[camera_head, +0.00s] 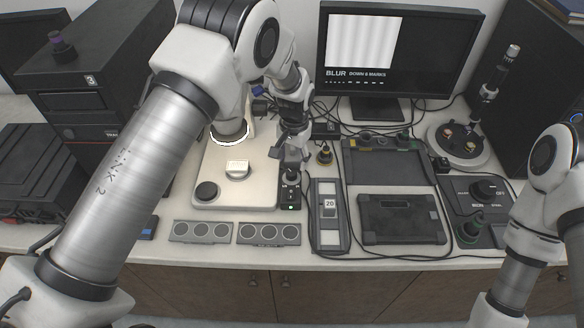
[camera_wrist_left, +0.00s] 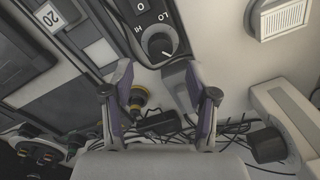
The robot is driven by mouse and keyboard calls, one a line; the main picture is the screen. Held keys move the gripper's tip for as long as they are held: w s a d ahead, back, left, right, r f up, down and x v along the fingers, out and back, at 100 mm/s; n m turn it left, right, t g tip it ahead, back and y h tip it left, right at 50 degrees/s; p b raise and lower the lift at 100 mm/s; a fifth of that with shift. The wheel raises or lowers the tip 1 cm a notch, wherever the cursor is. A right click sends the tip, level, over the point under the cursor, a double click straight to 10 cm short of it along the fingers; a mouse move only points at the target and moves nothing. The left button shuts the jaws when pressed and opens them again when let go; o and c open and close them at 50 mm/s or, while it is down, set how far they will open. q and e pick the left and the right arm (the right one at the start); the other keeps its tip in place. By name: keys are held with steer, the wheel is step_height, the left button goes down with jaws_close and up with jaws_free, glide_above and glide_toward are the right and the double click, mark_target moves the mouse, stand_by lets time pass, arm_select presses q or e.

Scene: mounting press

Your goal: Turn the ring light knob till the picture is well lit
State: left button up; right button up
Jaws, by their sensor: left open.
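The ring light knob (camera_head: 291,177) is a round dark dial on a small black control box (camera_head: 290,194) with a green light. In the left wrist view the knob (camera_wrist_left: 160,46) shows its pointer and the marks HI and LO. My left gripper (camera_head: 288,157) is open just above the box. In the wrist view its purple-padded fingers (camera_wrist_left: 158,74) are apart, with the knob just beyond the tips, between their lines; contact does not show. The ring light (camera_head: 230,138) glows under the microscope head. The monitor (camera_head: 420,45) shows a bright, striped picture and the word BLUR.
A pale stage base (camera_head: 258,190) with a small lit block (camera_head: 237,170) is left of the box. A tray marked 20 (camera_head: 328,237) is to its right. A brass-topped dark piece (camera_head: 324,155) stands close by. Two slide holders (camera_head: 202,232) lie in front.

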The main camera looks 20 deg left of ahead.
mark_target(293, 172)
arm_select(q)
step_height(293, 172, up, 6)
steer(key=shift+r, duration=0.25)
steer(key=shift+d, duration=0.1)
stand_by(1.2)
